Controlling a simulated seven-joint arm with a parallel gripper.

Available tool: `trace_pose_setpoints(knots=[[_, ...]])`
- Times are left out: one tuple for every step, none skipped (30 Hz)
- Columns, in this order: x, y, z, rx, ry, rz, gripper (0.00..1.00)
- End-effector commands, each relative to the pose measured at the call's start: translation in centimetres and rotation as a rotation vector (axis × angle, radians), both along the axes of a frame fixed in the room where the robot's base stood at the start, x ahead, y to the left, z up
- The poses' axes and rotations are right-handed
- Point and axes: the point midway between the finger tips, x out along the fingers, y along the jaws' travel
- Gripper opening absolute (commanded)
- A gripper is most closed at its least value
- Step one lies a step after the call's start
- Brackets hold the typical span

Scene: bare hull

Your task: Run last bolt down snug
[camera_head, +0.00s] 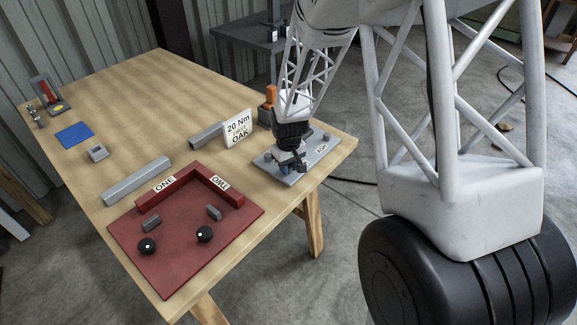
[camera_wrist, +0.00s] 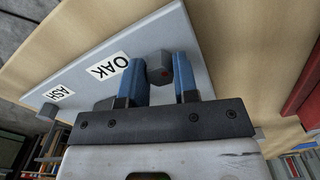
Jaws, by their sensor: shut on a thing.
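A flat grey plate (camera_head: 327,136) lies at the table's right end; it fills the left of the wrist view (camera_wrist: 150,22). It has a label OAK (camera_wrist: 107,67) and a label ASH (camera_wrist: 58,93). In the head view my gripper (camera_head: 291,163) is down at the plate and hides the bolt. How far the bolt is seated cannot be told.
A white sign (camera_head: 238,129) reads 20 Nm and OAK. An orange-topped object (camera_head: 270,95) stands close behind my gripper. A red board (camera_head: 150,258) with raised ONE and TWO walls, knobs and grey blocks lies in front. Grey bars (camera_head: 137,181) and a blue square (camera_head: 74,135) lie farther left.

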Motion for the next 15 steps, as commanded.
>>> trace_pose_setpoints(knots=[[0.04, 0.01, 0.09, 0.0, -0.001, -0.021, 0.04], [0.05, 0.01, 0.09, 0.001, -0.002, -0.037, 0.04], [0.06, 0.01, 0.11, 0.001, -0.002, -0.062, 0.04], [0.07, 0.01, 0.11, 0.001, -0.002, -0.081, 0.04], [0.06, 0.02, 0.09, 0.001, -0.002, -0.102, 0.04], [0.02, 0.01, 0.05, 0.0, -0.001, -0.131, 0.04], [0.02, 0.01, 0.05, 0.0, -0.001, -0.155, 0.04], [0.04, 0.01, 0.08, 0.001, -0.002, -0.179, 0.04], [0.07, 0.01, 0.13, 0.001, -0.003, -0.213, 0.04], [0.07, 0.01, 0.12, 0.001, -0.003, -0.239, 0.04], [0.07, 0.01, 0.1, 0.001, -0.002, -0.266, 0.04], [0.07, 0.01, 0.1, 0.001, -0.002, -0.303, 0.04], [0.06, 0.01, 0.1, 0.001, -0.002, -0.331, 0.04], [0.05, 0.01, 0.08, 0.001, -0.002, -0.359, 0.04], [0.03, 0.01, 0.07, 0.001, -0.002, -0.397, 0.04]])
